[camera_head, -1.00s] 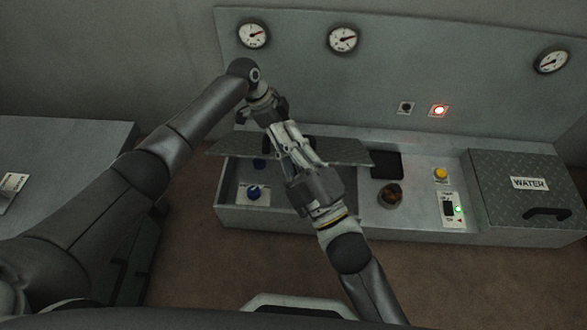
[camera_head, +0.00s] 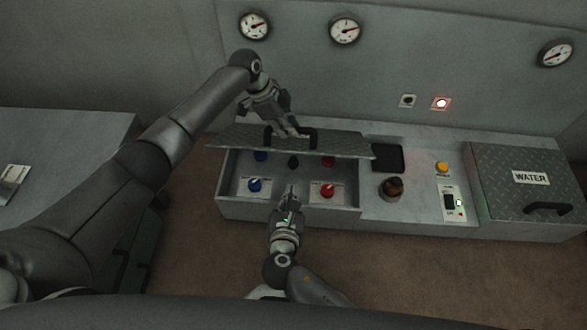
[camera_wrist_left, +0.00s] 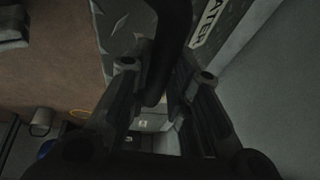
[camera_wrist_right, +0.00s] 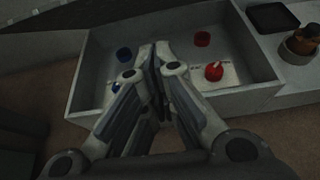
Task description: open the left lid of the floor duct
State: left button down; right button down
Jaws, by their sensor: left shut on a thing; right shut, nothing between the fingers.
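The left lid (camera_head: 345,146) of the floor duct is raised off its compartment and shows as a thin tilted plate in the head view. My left gripper (camera_head: 291,128) is shut on the lid's black handle (camera_head: 313,138); the handle (camera_wrist_left: 172,45) passes between its fingers in the left wrist view. Below the lid, the compartment (camera_head: 233,197) shows blue knobs (camera_head: 255,184) and red knobs (camera_head: 327,190). My right gripper (camera_head: 291,190) is shut and empty over the compartment's front middle, apart from the lid. It also shows in the right wrist view (camera_wrist_right: 157,58).
Right of the compartment are a dark square recess (camera_head: 387,158), a brown knob (camera_head: 391,187), a yellow button (camera_head: 442,168) and a switch (camera_head: 449,202). The closed WATER lid (camera_head: 500,170) is at the far right. Gauges (camera_head: 345,30) hang on the back wall. A grey cabinet (camera_head: 60,130) stands left.

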pick_arm(q)
jog(key=shift+w+a+f, duration=0.1)
jog(key=shift+a+f, duration=0.15)
jog(key=shift+f, duration=0.05)
pick_arm(e)
jog(key=w, duration=1.1)
jog(key=shift+w+f, duration=0.25)
jog(key=shift+f, duration=0.1)
pick_arm(q)
jog(key=shift+f, duration=0.2)
pick_arm(e)
jog(key=shift+w+r, duration=0.65)
jog(key=shift+r, duration=0.3)
pick_arm(q)
jog(key=c, duration=1.3)
grip_release()
jog(key=shift+d+f, duration=0.1)
jog(key=shift+c, duration=0.2)
pick_arm(e)
jog(key=shift+w+f, duration=0.1)
jog(key=shift+f, duration=0.05)
pick_arm(q)
jog(key=shift+d+r, duration=0.1)
jog(key=shift+r, duration=0.1)
